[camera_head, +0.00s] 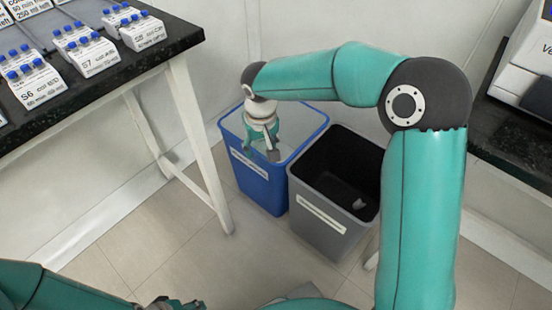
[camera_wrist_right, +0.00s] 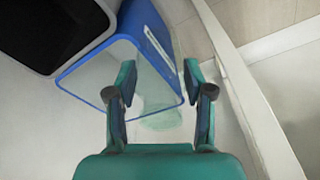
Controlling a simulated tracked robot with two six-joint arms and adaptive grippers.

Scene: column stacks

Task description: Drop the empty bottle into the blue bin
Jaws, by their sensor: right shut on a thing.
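The blue bin (camera_head: 258,184) stands on the floor with its open top up and a white label on its front. It also shows in the wrist view (camera_wrist_right: 148,32). My right gripper (camera_head: 264,152) points down over the blue bin's opening. In the wrist view its two fingers stand apart, shut on a clear, faintly greenish bottle (camera_wrist_right: 160,103). The bottle is see-through and its outline is hard to make out; I cannot make it out in the head view. My left gripper (camera_head: 176,303) is partly in view at the bottom edge, and its fingers are not clear.
A grey bin (camera_head: 322,226) with a dark inside and a small pale item stands right beside the blue bin. A black-topped bench (camera_head: 130,73) with blue-capped vial racks is at left. Another bench (camera_head: 512,145) with a white machine is at right.

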